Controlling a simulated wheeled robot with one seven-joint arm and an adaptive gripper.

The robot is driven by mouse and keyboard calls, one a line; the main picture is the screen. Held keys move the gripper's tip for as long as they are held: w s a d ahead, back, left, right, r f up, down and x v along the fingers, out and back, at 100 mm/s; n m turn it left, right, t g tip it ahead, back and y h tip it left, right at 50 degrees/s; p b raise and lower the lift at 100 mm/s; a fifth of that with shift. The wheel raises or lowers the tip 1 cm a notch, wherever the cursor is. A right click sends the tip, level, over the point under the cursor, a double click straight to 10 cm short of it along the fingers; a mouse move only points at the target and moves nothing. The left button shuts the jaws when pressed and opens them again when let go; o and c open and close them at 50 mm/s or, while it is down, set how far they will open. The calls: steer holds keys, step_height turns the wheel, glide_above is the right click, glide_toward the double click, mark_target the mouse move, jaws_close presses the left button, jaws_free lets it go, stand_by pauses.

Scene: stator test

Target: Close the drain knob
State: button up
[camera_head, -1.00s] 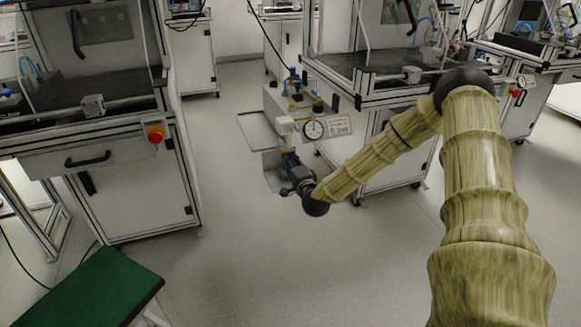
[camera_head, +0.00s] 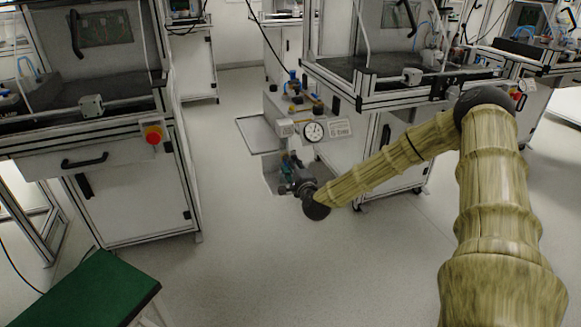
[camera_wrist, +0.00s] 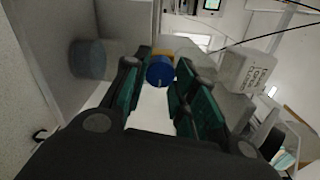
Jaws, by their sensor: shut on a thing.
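A round blue knob (camera_wrist: 159,71) shows between the fingertips of my gripper (camera_wrist: 156,82) in the wrist view. I take it to be the drain knob. The green-padded fingers stand on either side and are shut on it. In the head view my gripper (camera_head: 288,168) is low, under the white air unit (camera_head: 300,118) with a round gauge (camera_head: 313,131). The knob itself is hidden there. How far the knob is turned cannot be told.
A grey-blue cylinder (camera_wrist: 92,59) is beside the fingers in the wrist view. A workbench with a red button (camera_head: 153,135) stands at left, and another workbench (camera_head: 350,85) stands behind my arm. A green stool (camera_head: 95,292) is at lower left. The middle floor is clear.

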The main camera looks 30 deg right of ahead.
steer(key=shift+d+f, duration=0.1)
steer(key=shift+f, duration=0.05)
steer(key=o, duration=1)
steer(key=shift+s, duration=0.1)
steer(key=shift+o, duration=0.2)
steer(key=v, duration=1.2)
